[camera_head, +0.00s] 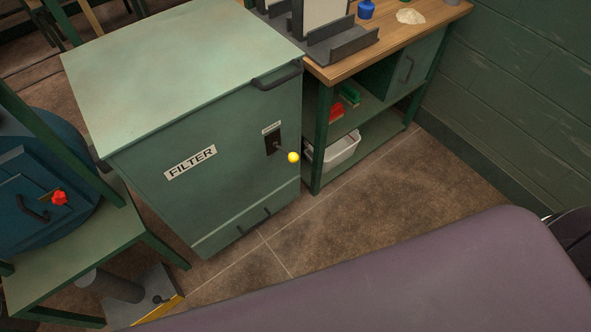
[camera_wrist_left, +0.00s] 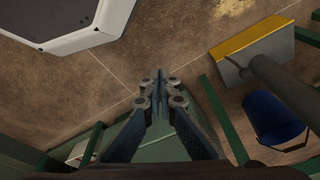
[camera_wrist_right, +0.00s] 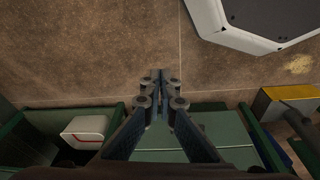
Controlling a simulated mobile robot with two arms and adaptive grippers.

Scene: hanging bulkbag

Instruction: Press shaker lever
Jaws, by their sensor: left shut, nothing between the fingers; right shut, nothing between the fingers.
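A green cabinet (camera_head: 225,150) labelled FILTER stands in the middle of the head view. On its front is a small dark plate (camera_head: 272,142) with a lever ending in a yellow ball knob (camera_head: 293,157), under a small label too small to read. The knob sticks out towards the right. Neither gripper shows in the head view. My left gripper (camera_wrist_left: 160,82) is shut and empty in the left wrist view, over the floor. My right gripper (camera_wrist_right: 160,80) is shut and empty in the right wrist view, also over bare floor. The lever is not recognisable in either wrist view.
A wooden-topped bench (camera_head: 400,45) with shelves and a white bin (camera_head: 341,150) stands right of the cabinet. A blue vessel with a red knob (camera_head: 59,198) is at the left. A blue bucket (camera_wrist_left: 275,120) shows in the left wrist view. Floor (camera_head: 400,185) before the bench is clear.

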